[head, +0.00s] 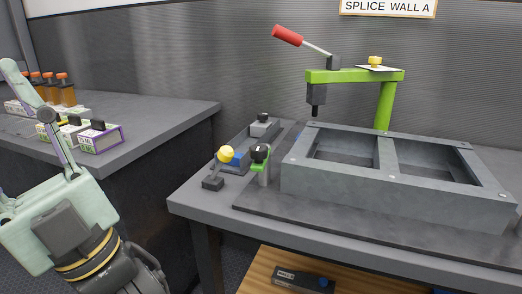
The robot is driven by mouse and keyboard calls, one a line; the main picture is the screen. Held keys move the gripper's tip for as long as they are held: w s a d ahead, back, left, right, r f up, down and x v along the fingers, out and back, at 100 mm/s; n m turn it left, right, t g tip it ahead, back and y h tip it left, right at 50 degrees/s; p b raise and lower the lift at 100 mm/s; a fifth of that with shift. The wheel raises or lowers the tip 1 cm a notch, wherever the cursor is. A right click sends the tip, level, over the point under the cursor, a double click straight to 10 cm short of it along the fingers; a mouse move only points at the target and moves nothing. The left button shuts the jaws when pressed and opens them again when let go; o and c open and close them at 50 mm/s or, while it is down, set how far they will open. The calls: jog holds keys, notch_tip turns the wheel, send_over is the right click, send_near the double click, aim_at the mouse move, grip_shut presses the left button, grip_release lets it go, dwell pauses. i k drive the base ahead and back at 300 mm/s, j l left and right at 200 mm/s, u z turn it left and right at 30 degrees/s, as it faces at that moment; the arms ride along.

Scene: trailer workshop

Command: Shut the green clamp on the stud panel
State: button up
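The green clamp (345,76) stands at the back of the bench on a green post. Its lever with a red handle (288,35) is raised and slants up to the left. Its black plunger (318,95) hangs down near the panel's back left corner; whether it touches the panel is unclear. The grey stud panel (350,185) is a frame with two openings, lying flat on a dark plate. My gripper (22,88) is at the far left, well away from the clamp, its pale green fingers pointing up. It is partly cut off, so its opening is hidden.
A small green piece with a black knob (260,154) and a yellow knob (226,154) stand left of the panel. A left bench (150,110) holds boxes (95,137) and orange-capped bottles (62,90). A gap separates the benches. A wooden shelf (258,272) lies below.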

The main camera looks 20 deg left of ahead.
aim_at(260, 152)
jog(key=j, duration=1.2)
jog(key=j+z, duration=0.1)
jog(key=j, duration=1.1)
jog(key=k+j, duration=0.15)
jog(key=j, duration=1.1)
